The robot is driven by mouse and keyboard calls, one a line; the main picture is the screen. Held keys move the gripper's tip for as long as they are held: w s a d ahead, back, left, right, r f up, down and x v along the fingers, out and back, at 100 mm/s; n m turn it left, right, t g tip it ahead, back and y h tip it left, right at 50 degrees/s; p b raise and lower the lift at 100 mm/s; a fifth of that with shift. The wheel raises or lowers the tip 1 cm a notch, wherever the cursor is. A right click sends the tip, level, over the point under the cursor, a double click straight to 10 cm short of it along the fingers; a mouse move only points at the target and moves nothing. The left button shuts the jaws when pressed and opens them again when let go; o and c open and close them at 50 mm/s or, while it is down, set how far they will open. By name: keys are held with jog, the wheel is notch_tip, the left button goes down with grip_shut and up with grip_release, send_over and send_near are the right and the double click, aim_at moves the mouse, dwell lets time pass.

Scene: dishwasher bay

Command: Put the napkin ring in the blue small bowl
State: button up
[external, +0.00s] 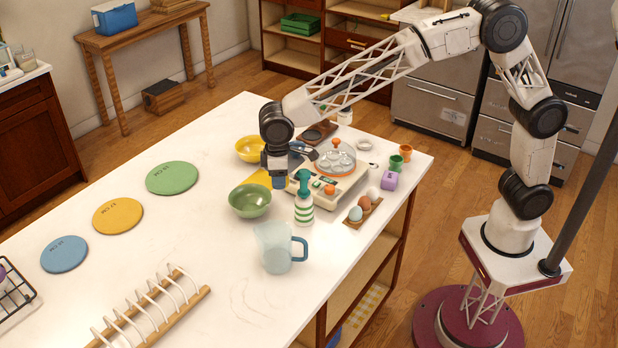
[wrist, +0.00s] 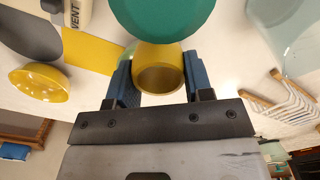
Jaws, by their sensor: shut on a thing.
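My gripper (wrist: 160,82) is shut on a yellow-gold hollow ring, the napkin ring (wrist: 160,78), with one blue finger on each side and its open end facing the camera. In the external view my gripper (external: 278,185) points down over the counter, just behind the green bowl (external: 250,201). The ring cannot be made out there. No blue small bowl can be clearly identified. A flat blue disc (external: 64,254) lies at the far left, and a partly hidden blue thing (external: 334,338) shows on the shelf below the counter.
A green-topped striped bottle (external: 304,205) and clear jug (external: 280,248) stand close by. A white rack (external: 150,308) is in front. Bare counter (external: 190,225) lies left of the green bowl.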

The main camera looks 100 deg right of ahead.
jog(key=s+d+f+m, duration=0.2)
jog(key=s+d+m, duration=0.2)
jog(key=d, duration=0.8)
jog(key=s+d+f+m, duration=0.3)
jog(key=s+d+m, duration=0.2)
jog(key=d, duration=0.8)
jog(key=s+d+f+m, duration=0.3)
jog(key=s+d, duration=0.5)
jog(key=d, duration=0.5)
jog(key=shift+s+f+m, duration=0.1)
jog(key=shift+s+m, duration=0.15)
jog(key=shift+m, duration=0.65)
jog(key=shift+w+d, duration=0.1)
jog(key=shift+w+d+f, duration=0.2)
jog(key=shift+w+d, duration=1)
jog(key=shift+w, duration=0.8)
jog(key=shift+w+d+f, duration=0.25)
jog(key=shift+w+d, duration=1)
jog(key=shift+w, duration=0.75)
jog(key=shift+w+d+f, duration=0.2)
jog(key=shift+w+d, duration=1)
jog(key=shift+w, duration=0.8)
jog(key=shift+w+d, duration=0.4)
jog(key=shift+w, duration=0.25)
jog(key=shift+w+f, duration=0.1)
jog(key=shift+f, duration=1.55)
jog(key=shift+f, duration=0.15)
